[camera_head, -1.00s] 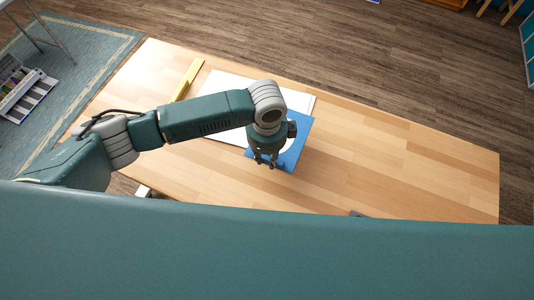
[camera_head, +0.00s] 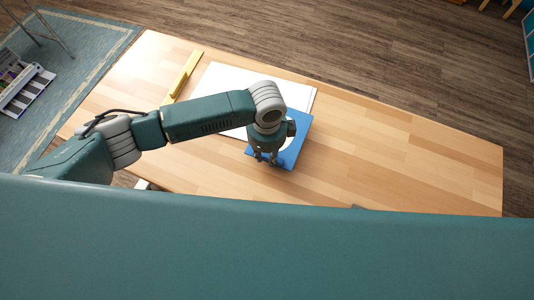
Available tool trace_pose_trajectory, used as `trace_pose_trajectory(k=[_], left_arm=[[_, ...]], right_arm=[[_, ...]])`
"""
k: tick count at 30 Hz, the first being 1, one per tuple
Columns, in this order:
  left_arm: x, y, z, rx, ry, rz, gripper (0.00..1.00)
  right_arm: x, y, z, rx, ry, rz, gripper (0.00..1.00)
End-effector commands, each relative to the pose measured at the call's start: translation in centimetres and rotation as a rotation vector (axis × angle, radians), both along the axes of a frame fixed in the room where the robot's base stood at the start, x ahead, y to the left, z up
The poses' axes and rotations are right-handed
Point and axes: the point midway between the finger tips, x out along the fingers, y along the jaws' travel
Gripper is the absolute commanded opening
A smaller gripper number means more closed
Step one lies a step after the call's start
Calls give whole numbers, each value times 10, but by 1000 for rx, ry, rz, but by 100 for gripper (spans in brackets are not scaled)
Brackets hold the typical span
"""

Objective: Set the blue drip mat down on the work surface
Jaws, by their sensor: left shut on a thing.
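The blue drip mat (camera_head: 291,155) is a flat blue square with a pale round area partly showing. It is near the middle of the wooden work surface (camera_head: 400,160), overlapping the white sheet's near right part in the picture. My left gripper (camera_head: 266,160) points down over the mat's left near part and is shut on it. The gripper and wrist hide part of the mat. I cannot tell whether the mat touches the surface or is held just above it. My right gripper is not in view.
A white sheet (camera_head: 228,82) lies on the work surface behind my left arm. A yellow bar (camera_head: 183,75) lies to its left. The right side of the work surface is clear. A blue-green rug (camera_head: 75,75) and a rack of colourful items (camera_head: 22,85) are on the floor at left.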

Motion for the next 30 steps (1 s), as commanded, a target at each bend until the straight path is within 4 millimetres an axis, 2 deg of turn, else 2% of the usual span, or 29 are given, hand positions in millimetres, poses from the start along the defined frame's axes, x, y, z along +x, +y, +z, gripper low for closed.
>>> trace_pose_trajectory(k=[30], left_arm=[[0,0,-16,0,0,1,0]], right_arm=[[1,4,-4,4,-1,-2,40]])
